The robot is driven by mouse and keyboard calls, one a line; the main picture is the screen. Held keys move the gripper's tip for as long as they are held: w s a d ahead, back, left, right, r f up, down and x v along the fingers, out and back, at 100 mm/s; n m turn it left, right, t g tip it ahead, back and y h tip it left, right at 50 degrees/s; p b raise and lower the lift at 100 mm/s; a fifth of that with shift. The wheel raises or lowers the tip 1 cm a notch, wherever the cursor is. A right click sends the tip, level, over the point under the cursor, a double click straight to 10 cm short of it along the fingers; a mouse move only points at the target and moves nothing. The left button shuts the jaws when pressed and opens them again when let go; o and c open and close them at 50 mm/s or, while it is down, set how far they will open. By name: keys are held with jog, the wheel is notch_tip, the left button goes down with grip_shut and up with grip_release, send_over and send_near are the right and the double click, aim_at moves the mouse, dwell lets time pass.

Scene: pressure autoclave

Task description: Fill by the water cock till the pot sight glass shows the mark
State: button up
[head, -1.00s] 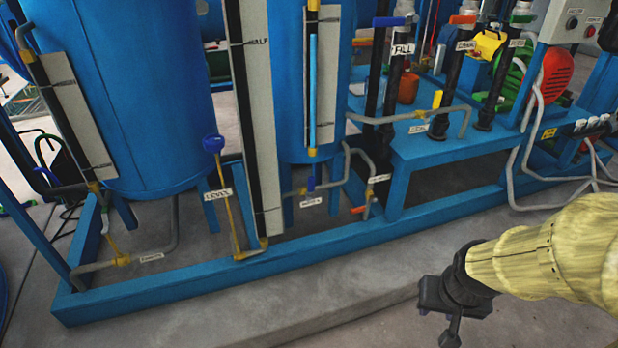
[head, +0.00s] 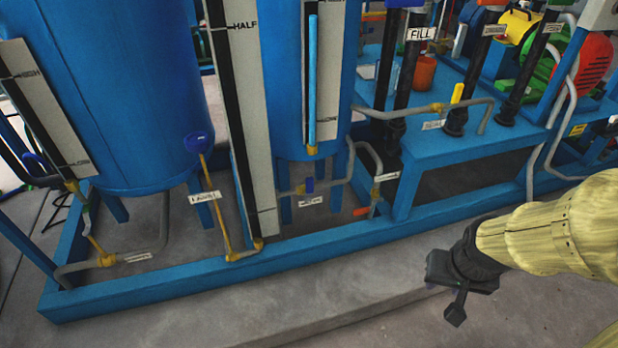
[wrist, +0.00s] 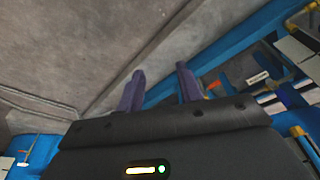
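A small cock with a blue handle (head: 309,185) sits low on a grey pipe under the right blue tank, above a small tag that looks like the water label (head: 311,201) but is blurred. A sight glass (head: 313,80) with a light-blue column stands on that tank's front, between yellow fittings, beside a pale scale board (head: 328,75). My gripper (head: 458,285) is out over the floor, right of and apart from the cock. In the wrist view its two purple fingers (wrist: 160,72) are apart and empty.
A blue frame rail (head: 180,285) runs along the skid's front, with a concrete step before it. A tall board marked HALF (head: 240,90) and a blue-knobbed lever (head: 199,142) stand left of the cock. An orange-handled valve (head: 362,211) is just right. A FILL pipe (head: 407,75) stands behind.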

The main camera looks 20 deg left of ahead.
jog(key=shift+o, duration=0.8)
jog(key=w+a+f+n+t+y+b, duration=0.2)
jog(key=w+a+f+n+t+b, duration=0.35)
jog(key=w+a, duration=0.55)
jog(key=w+a+f+t+y+b, duration=0.1)
jog(key=a+t+y+b, duration=0.1)
jog(key=a, duration=0.3)
jog(key=w+a+f+t+y+b, duration=0.1)
jog(key=a+t+y+b, duration=0.1)
jog(key=a, duration=0.3)
jog(key=w+a+f+n+t+y+b, duration=0.1)
jog(key=a+t+y+b, duration=0.2)
jog(key=a, duration=0.2)
jog(key=shift+w+a+f+y, duration=0.15)
jog(key=shift+w+f+y, duration=0.15)
jog(key=shift+y, duration=0.1)
